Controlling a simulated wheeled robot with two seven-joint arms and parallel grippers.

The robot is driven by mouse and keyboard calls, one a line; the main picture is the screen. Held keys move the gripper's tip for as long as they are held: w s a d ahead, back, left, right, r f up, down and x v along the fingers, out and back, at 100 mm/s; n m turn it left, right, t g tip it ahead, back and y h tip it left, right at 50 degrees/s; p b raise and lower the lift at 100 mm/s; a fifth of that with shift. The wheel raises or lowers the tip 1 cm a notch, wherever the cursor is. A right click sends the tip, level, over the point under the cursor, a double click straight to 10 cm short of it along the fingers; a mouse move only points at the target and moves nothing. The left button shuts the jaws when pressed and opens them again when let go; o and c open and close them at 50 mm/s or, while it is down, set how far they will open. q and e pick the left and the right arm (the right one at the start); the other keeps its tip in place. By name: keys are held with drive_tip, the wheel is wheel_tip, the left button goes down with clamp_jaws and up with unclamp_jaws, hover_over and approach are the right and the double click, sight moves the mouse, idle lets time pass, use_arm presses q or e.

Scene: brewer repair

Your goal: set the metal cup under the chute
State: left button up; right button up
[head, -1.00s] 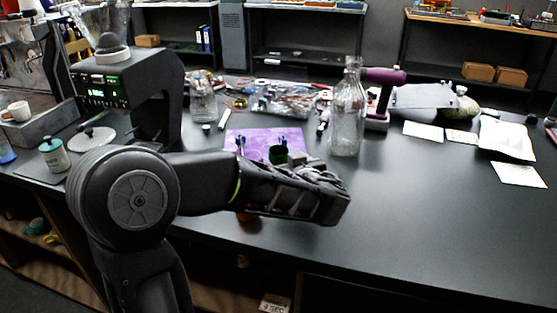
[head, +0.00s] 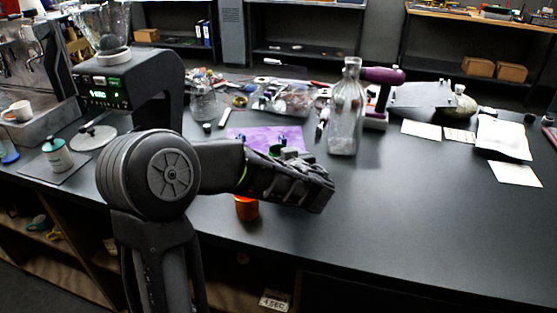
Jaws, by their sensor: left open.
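The black grinder (head: 128,80) with a clear hopper (head: 106,25) and a green display stands at the left of the bench. I cannot make out its chute clearly; my arm covers part of the space below. My left gripper (head: 318,192) reaches over the front middle of the bench, open, pointing right, with nothing visible held. An orange container (head: 247,208) sits just below and left of it, its top partly hidden by my arm. My right gripper is out of view.
A glass bottle (head: 347,112) stands right behind my left gripper. A purple mat (head: 290,136) lies behind it. A purple-handled tool (head: 385,90) and papers (head: 515,173) are farther right. The front right bench is clear.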

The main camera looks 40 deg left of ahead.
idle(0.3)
use_arm(q)
clamp_jaws()
idle(0.7)
drive_tip(key=shift+r, duration=0.1)
drive_tip(key=shift+r+b, duration=0.3)
drive_tip(key=shift+r, duration=0.5)
wheel_tip(320, 180, up, 2)
drive_tip(key=shift+b, duration=0.35)
drive_tip(key=s+d+b, duration=0.1)
drive_tip(key=s+d, duration=0.2)
drive_tip(key=d, duration=0.1)
drive_tip(key=s+d+b, duration=0.2)
drive_tip(key=s+d, duration=0.1)
drive_tip(key=d, duration=0.1)
drive_tip(key=s+d+b, duration=0.1)
drive_tip(key=s+d, duration=0.2)
drive_tip(key=d, duration=0.1)
drive_tip(key=shift+s+d+f+b, duration=0.3)
drive_tip(key=shift+s+b, duration=0.05)
drive_tip(key=shift+b, duration=0.05)
drive_tip(key=shift+s+d+b, duration=0.35)
drive_tip(key=shift+d+b, duration=0.1)
drive_tip(key=shift+b, duration=0.1)
drive_tip(key=shift+s+d+r, duration=0.15)
drive_tip(key=shift+s+d, duration=0.1)
drive_tip(key=shift+d, duration=0.2)
